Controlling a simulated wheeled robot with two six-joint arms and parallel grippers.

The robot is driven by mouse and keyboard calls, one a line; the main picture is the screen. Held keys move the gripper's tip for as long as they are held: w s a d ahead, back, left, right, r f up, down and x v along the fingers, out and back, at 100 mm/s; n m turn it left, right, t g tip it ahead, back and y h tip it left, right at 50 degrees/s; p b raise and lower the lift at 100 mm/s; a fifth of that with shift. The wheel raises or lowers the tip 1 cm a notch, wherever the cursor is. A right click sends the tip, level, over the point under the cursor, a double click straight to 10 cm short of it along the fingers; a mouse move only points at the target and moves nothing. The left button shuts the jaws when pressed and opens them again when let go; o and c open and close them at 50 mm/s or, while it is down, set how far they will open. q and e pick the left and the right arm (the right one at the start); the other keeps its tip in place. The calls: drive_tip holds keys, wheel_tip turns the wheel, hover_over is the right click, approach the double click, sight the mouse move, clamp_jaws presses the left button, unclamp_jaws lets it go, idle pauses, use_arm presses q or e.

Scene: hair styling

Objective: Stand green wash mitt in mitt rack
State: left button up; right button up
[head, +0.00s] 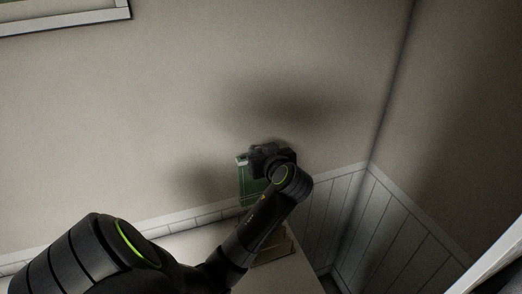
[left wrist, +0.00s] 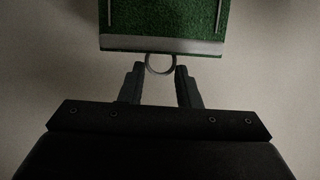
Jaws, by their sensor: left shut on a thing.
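The green wash mitt (head: 249,185) is upright in the head view, close to the wall and above the back of the counter. My left gripper (head: 264,157) is at its upper part and hides some of it. In the left wrist view the mitt (left wrist: 165,22) has a pale band (left wrist: 160,45) and a ring (left wrist: 160,64). The ring lies between the fingertips of my left gripper (left wrist: 159,70), which is shut on the mitt by this ring. A tan slatted object (head: 277,249), perhaps the mitt rack, is on the counter, partly hidden by my left arm. My right gripper is out of view.
The pale counter (head: 200,246) ends at the right, with a gap before the panelled side wall (head: 415,232). The back wall (head: 150,125) is close behind the mitt. A framed item (head: 60,20) hangs at upper left. A white edge (head: 497,258) shows at lower right.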

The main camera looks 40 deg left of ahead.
sight(260, 185)
use_arm(q)
drive_tip(key=shift+f+b, duration=4.55)
drive_tip(key=shift+f, duration=1.95)
drive_tip(key=o, duration=1)
drive_tip(key=shift+o, duration=0.2)
